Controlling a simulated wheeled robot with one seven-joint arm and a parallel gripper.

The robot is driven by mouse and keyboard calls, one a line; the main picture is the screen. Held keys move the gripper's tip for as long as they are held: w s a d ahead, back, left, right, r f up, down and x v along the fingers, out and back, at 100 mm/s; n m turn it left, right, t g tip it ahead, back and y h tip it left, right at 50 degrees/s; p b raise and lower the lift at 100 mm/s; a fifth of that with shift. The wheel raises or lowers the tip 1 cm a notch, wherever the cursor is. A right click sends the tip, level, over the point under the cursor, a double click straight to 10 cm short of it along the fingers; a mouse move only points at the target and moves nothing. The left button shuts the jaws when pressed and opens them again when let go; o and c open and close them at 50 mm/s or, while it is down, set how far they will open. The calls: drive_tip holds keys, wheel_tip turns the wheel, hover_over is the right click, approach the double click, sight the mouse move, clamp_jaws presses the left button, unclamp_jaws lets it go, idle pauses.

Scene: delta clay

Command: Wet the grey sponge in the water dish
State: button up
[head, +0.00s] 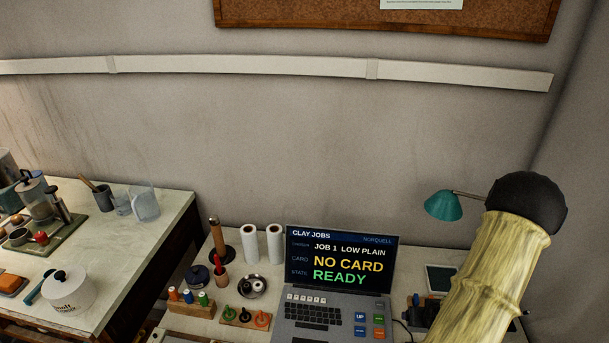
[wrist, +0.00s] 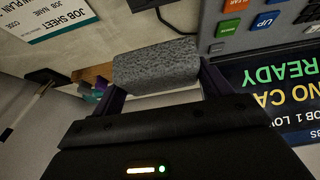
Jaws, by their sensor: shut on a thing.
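In the wrist view my gripper (wrist: 157,72) is shut on the grey sponge (wrist: 156,64), a speckled rounded block held crosswise between the two fingers. The sponge hangs in front of the console and the pale bench top. I cannot make out a water dish for certain in either view. A small round metal dish (head: 252,287) stands on the bench in the head view with small things in it, and I cannot tell whether it holds water. The gripper and sponge do not show in the head view.
The console (head: 341,287) with its lit screen stands mid-bench, also close on the right in the wrist view. A second table (head: 140,240) is at left.

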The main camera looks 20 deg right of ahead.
drive_tip(key=shift+w+a+r, duration=0.15)
drive_tip(key=shift+a+r, duration=0.05)
drive_tip(key=w+a+r+n+y+p, duration=0.1)
drive_tip(key=w+a+r+p, duration=0.3)
drive_tip(key=a, duration=0.6)
drive_tip(key=w+a+r+n+y+p, duration=0.1)
drive_tip(key=w+a+r+n+p, duration=0.2)
drive_tip(key=w+a+p, duration=0.4)
drive_tip(key=w+a+r+n+y+p, duration=0.1)
drive_tip(key=w+a+r+p, duration=0.4)
drive_tip(key=a, duration=1)
drive_tip(key=p, duration=0.3)
drive_tip(key=shift+w+a+r+n+t, duration=0.2)
drive_tip(key=shift+w+n+t, duration=0.1)
drive_tip(key=shift+n+t, duration=0.1)
drive_tip(key=shift+f, duration=0.1)
wheel_tip(320, 180, down, 5)
drive_tip(key=b, duration=0.4)
drive_tip(key=shift+b, duration=0.3)
